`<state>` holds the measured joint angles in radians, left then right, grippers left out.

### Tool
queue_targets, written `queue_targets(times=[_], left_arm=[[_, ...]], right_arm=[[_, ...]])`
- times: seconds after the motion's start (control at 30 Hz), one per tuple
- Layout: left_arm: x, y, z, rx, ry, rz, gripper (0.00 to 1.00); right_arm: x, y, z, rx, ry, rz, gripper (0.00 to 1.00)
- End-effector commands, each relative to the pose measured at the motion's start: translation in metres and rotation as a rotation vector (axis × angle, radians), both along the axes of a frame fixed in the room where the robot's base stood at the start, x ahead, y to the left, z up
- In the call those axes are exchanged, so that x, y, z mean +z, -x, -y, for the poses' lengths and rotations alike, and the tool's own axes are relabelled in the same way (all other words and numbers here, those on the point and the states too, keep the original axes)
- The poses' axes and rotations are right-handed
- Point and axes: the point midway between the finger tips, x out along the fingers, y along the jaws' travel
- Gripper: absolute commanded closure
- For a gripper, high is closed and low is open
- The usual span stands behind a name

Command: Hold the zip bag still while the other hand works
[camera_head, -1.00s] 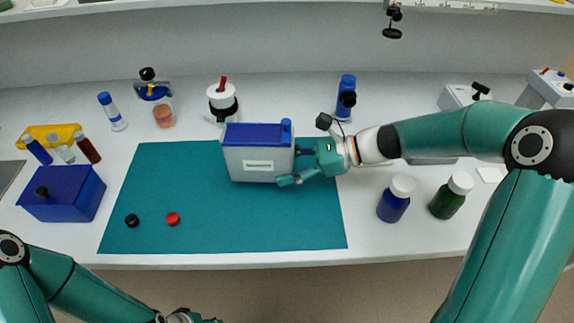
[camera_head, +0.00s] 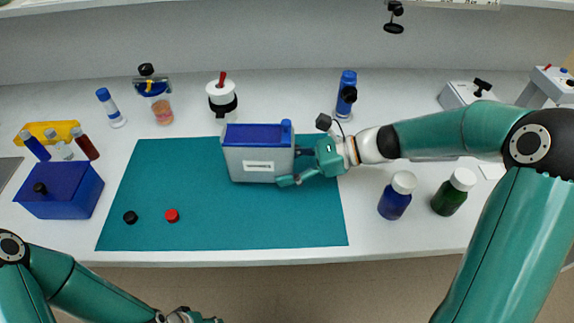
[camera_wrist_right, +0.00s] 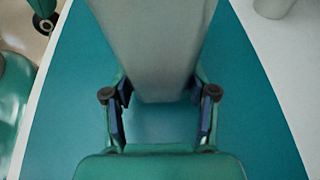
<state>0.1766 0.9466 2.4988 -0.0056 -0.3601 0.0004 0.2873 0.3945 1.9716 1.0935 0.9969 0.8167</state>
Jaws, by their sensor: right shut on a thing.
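The zip bag (camera_head: 258,164) stands upright on the teal mat (camera_head: 200,225), pale grey with a blue top, a blue slider at the top right corner and a white label on its front. My right gripper (camera_head: 292,168) is at its right side, one finger across the lower front corner, and is shut on it. In the right wrist view the bag's pale body (camera_wrist_right: 155,50) runs between the two dark-padded fingers (camera_wrist_right: 160,110). My left gripper (camera_head: 190,318) shows only in part at the bottom edge, away from the bag; its fingers are cut off.
A black cap (camera_head: 130,217) and a red cap (camera_head: 172,215) lie on the mat. A blue box (camera_head: 62,195) stands left of it, a blue bottle (camera_head: 395,199) and a green bottle (camera_head: 452,195) right. A white container (camera_head: 222,97) stands behind the bag. The mat's front is mostly clear.

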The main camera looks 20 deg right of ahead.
Motion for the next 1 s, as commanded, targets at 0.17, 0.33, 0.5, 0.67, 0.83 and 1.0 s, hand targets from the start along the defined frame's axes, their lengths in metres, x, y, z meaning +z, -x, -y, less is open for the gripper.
queue_targets(times=[0.17, 0.33, 0.5, 0.67, 0.83, 1.0], left_arm=[[-0.002, 0.0, 0.0, 0.0, 0.0, 0.0, 0.6], [-0.004, 0.0, 0.0, 0.0, 0.0, 0.0, 0.6], [-0.006, 0.0, 0.0, 0.0, 0.0, 0.0, 0.6], [-0.008, 0.0, 0.0, 0.0, 0.0, 0.0, 0.6], [-0.009, 0.0, 0.0, 0.0, 0.0, 0.0, 0.6], [-0.011, 0.0, 0.0, 0.0, 0.0, 0.0, 0.6]], right_arm=[[-0.003, 0.0, 0.0, 0.0, 0.0, 0.0, 0.77], [-0.006, 0.0, 0.0, 0.0, 0.0, 0.0, 0.77], [-0.009, 0.0, 0.0, 0.0, 0.0, 0.0, 0.77], [-0.011, 0.0, 0.0, 0.0, 0.0, -0.001, 0.77], [-0.014, 0.0, 0.0, 0.0, 0.0, -0.001, 0.77], [-0.016, 0.0, 0.0, 0.0, 0.0, -0.001, 0.77]])
